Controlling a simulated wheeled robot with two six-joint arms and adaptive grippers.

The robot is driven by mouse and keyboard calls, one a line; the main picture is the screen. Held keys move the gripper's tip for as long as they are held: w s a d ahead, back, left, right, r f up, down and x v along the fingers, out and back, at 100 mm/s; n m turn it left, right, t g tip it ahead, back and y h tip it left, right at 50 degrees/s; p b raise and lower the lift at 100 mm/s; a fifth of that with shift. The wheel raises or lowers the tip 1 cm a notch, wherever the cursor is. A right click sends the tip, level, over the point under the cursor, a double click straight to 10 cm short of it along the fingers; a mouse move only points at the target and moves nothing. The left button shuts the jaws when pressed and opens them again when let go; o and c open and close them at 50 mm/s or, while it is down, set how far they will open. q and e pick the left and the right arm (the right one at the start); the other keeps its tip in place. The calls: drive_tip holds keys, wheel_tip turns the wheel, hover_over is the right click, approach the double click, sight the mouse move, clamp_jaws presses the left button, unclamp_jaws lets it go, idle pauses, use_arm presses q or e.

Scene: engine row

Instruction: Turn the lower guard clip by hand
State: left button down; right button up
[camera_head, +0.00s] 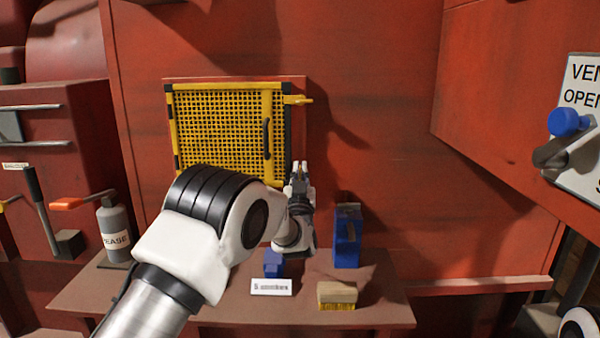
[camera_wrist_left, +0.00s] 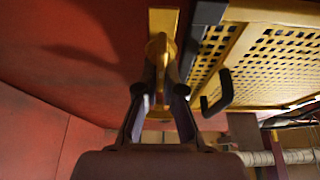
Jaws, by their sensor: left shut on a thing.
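The yellow mesh guard (camera_head: 215,125) with black corners and a black handle (camera_head: 266,139) covers an opening in the red wall. Its upper clip (camera_head: 298,100) sticks out to the right at the top right corner. My left gripper (camera_head: 299,168) is at the guard's lower right corner and hides the lower clip in the head view. In the left wrist view the yellow lower guard clip (camera_wrist_left: 157,47) stands between the fingertips of my left gripper (camera_wrist_left: 160,78), which is shut on it. The guard's mesh (camera_wrist_left: 275,45) and handle show beside it. My right gripper is not in view.
Below, a brown shelf (camera_head: 215,310) carries a grease bottle (camera_head: 114,232), a blue box (camera_head: 347,237), a small blue block (camera_head: 273,263), a white label (camera_head: 271,287) and a brush (camera_head: 337,294). A blue-knobbed lever (camera_head: 567,122) sticks out at right. The red wall right of the guard is clear.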

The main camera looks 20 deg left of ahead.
use_arm(q)
drive_tip(key=shift+f, duration=0.15)
drive_tip(key=m+g+h, duration=0.1)
drive_tip(key=m+h, duration=0.1)
drive_tip(key=m, duration=0.5)
drive_tip(key=d+f+m+g+h, duration=0.1)
drive_tip(key=m+h, duration=0.2)
drive_tip(key=m, duration=0.4)
drive_tip(key=f+m+g+h, duration=0.1)
drive_tip(key=m+g+h, duration=0.1)
drive_tip(key=m, duration=0.6)
drive_tip(key=shift+w+d+f+h, duration=0.1)
drive_tip(key=shift+w+d+h, duration=0.15)
drive_tip(key=shift+h, duration=0.25)
drive_tip(key=c, duration=1.3)
unclamp_jaws()
drive_tip(key=shift+r, duration=0.2)
